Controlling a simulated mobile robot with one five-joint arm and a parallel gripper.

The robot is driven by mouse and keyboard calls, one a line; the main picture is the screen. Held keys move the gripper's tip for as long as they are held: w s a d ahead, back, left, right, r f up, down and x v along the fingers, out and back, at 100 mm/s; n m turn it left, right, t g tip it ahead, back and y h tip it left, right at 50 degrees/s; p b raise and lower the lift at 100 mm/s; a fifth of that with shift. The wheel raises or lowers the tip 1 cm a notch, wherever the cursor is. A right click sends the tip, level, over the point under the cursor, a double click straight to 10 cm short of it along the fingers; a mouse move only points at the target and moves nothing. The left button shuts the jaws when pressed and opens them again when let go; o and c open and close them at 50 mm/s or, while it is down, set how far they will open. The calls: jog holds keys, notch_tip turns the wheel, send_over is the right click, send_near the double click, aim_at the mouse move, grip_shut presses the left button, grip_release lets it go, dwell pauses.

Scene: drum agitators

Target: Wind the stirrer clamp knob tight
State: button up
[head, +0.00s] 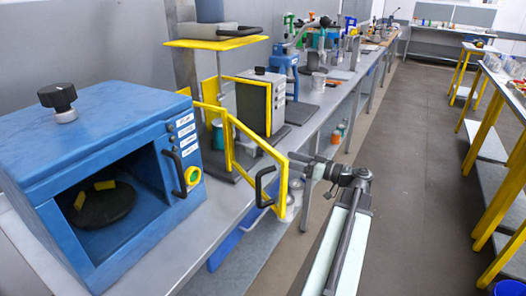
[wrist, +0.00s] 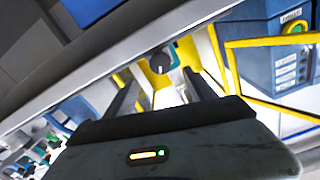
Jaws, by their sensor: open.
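A dark round knob (wrist: 160,63) with a pale pointer mark shows in the wrist view, beside yellow parts and a teal vessel; it appears to be the stirrer clamp knob. It lies between and beyond the two dark fingers of my gripper (wrist: 160,79). The fingers are open, with a visible gap, and nothing is held. In the head view, my gripper (head: 304,163) points left toward the bench, just right of a yellow frame. The teal vessel (head: 227,132) stands behind that frame. I cannot make out the clamp knob in the head view.
A blue box (head: 100,145) with an open front and a black top knob (head: 58,97) stands at the near left. Its yellow-framed door (head: 240,168) swings out close to my gripper. More equipment lines the bench behind. The aisle floor (head: 410,190) at right is clear.

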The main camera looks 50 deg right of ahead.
jog(key=x, duration=0.8)
jog(key=shift+s, duration=0.1)
jog(key=c, duration=1.2)
jog(key=shift+a, duration=0.25)
jog(key=shift+c, duration=0.8)
jog(key=shift+d, duration=0.25)
jog(key=m, duration=0.3)
jog(key=shift+m, duration=2.2)
jog(key=shift+d, duration=0.1)
jog(key=o, duration=1.4)
jog(key=shift+c, duration=0.2)
